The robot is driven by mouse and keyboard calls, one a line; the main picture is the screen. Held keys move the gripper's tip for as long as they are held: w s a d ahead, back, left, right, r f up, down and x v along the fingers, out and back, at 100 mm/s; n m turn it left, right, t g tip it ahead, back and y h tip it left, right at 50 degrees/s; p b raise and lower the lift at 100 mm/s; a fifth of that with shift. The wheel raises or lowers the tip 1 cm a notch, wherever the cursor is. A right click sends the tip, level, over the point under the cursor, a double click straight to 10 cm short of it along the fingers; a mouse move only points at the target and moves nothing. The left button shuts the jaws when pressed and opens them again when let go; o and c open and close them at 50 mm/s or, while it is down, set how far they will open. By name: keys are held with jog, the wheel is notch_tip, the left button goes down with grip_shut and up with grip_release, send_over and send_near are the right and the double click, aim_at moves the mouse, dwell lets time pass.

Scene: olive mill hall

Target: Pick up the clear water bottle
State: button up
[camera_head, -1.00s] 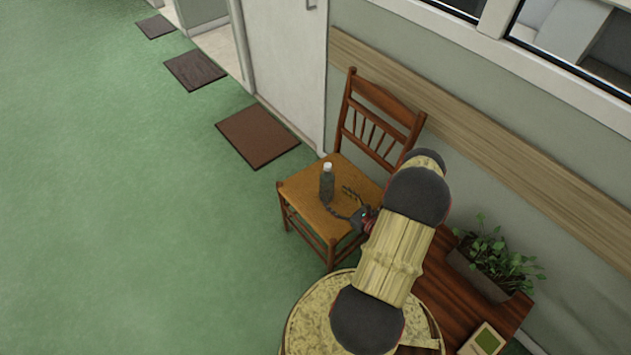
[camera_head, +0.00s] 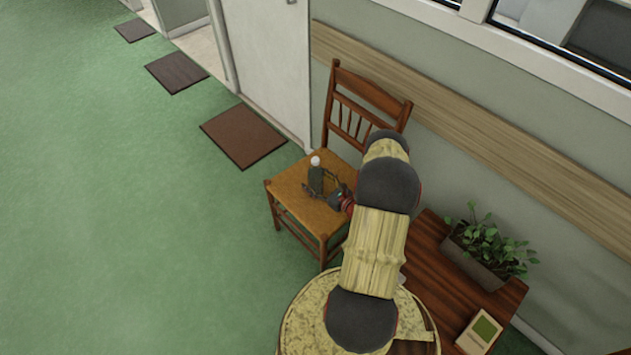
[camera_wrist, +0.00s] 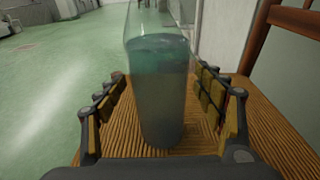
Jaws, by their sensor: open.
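The clear water bottle (camera_head: 316,178) with a white cap stands upright on the woven seat of a wooden chair (camera_head: 290,190). In the wrist view the bottle (camera_wrist: 158,95) is see-through, part filled with liquid, and its top is out of frame. My gripper (camera_head: 322,188) is at the bottle in the head view. In the wrist view my gripper (camera_wrist: 165,100) is open, with one finger on each side of the bottle. The left finger is apart from it; the right finger is close to it, and I cannot tell if they touch.
The chair's backrest (camera_head: 365,100) rises behind the seat. A wooden table (camera_head: 430,250) with a potted plant (camera_head: 485,245) and a small box (camera_head: 478,332) is at the right. Dark mats (camera_head: 242,136) lie by the doors. The green floor at the left is clear.

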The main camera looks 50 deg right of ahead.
jog(key=shift+c, duration=1)
jog(key=c, duration=1.5)
jog(key=shift+r, duration=0.1)
jog(key=shift+c, duration=0.3)
